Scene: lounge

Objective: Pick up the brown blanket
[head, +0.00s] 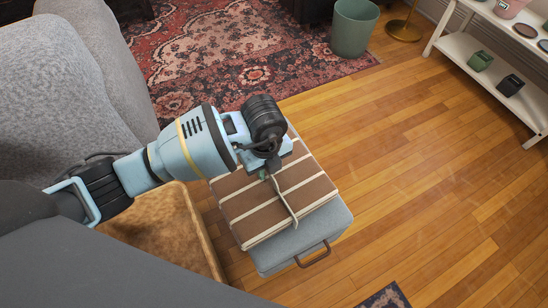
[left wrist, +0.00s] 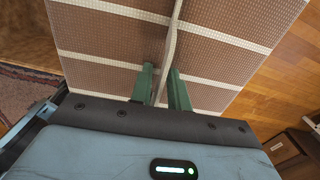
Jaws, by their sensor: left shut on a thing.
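The brown blanket (head: 312,192) is folded flat, with cream stripes, and lies on a grey-blue box-like stool. It also fills the upper part of the left wrist view (left wrist: 110,75). My left gripper (head: 266,176) is over the blanket's middle, pointing down. In the left wrist view its two green fingers (left wrist: 161,88) stand on either side of a thin cream-edged ridge or band of the blanket and are shut on it. The far part of the blanket is hidden by my left arm in the head view. My right gripper is not in view.
The grey-blue stool (head: 335,222) has a brown handle on its front. A brown cushioned pet bed (head: 165,225) lies left of it, and a grey sofa (head: 60,75) stands further left. A green bin (head: 353,28) and white shelf (head: 500,75) stand beyond. Wooden floor at right is clear.

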